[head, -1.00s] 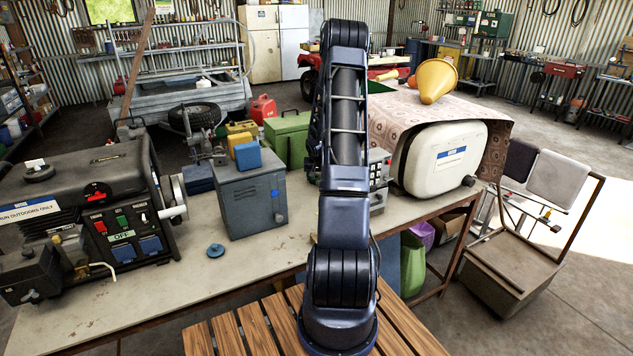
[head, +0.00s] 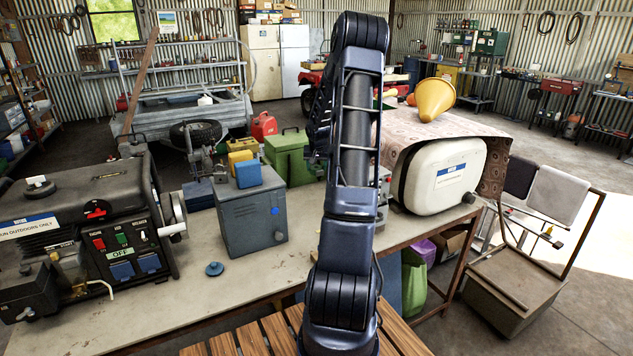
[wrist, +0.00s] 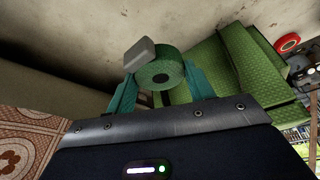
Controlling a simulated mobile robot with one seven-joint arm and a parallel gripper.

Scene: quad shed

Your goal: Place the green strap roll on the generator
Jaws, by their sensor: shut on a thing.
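The green strap roll (wrist: 160,73), with a grey block-like piece (wrist: 138,53) at its edge, is in the wrist view. My gripper (wrist: 157,80) is shut on it, with one teal finger on each side. The generator (head: 105,205) stands at the left of the workbench in the head view, dark, with a panel of switches and sockets and a "run outdoors only" label. Its top is mostly clear, with a cap (head: 38,187) at the left. In the head view my arm hides the gripper and the roll.
A grey-blue metal box (head: 248,220) with a blue block (head: 248,173) on it stands right of the generator. A green box (head: 288,157) is behind. A white tank (head: 440,177) and yellow funnel (head: 435,98) are at right. A blue knob (head: 214,269) lies on the bench (head: 185,310).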

